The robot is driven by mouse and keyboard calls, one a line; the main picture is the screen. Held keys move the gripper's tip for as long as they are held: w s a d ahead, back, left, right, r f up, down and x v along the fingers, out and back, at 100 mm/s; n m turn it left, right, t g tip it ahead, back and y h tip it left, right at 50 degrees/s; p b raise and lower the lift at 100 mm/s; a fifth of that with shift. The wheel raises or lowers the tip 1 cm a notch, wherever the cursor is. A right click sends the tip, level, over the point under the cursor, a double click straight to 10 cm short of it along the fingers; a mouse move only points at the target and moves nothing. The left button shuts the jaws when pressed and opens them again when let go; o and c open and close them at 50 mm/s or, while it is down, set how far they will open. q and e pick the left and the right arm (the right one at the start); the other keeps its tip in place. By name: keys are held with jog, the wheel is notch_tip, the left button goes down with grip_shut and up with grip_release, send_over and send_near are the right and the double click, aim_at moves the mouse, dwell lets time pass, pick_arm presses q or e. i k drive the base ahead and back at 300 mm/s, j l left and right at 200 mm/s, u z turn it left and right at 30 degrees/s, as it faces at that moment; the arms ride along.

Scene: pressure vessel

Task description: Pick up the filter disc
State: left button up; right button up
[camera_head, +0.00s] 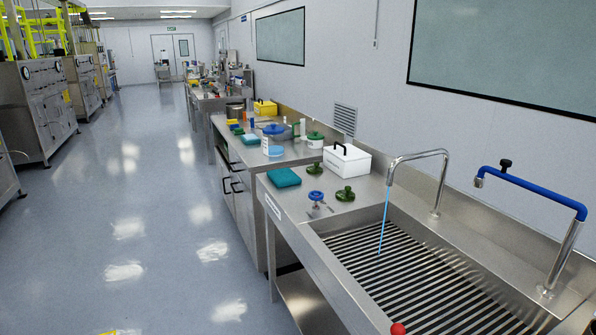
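I cannot clearly make out a filter disc in the head view. Small round items stand on the steel counter (258,186) beside the sink: a blue-topped, handwheel-like item (316,196), a dark green round knob-like item (345,194) and another green one (315,169) farther back. They are too small to tell whether any is the disc. Neither of my grippers is in view.
A steel sink (318,229) with a dark slatted bottom is at right, under a running tap (440,178) and a blue-armed tap (545,195). A teal folded cloth (284,177) and white box (347,161) are on the counter. Floor (150,220) at left is clear.

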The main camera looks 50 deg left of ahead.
aim_at(315, 169)
jog(key=u, duration=1.4)
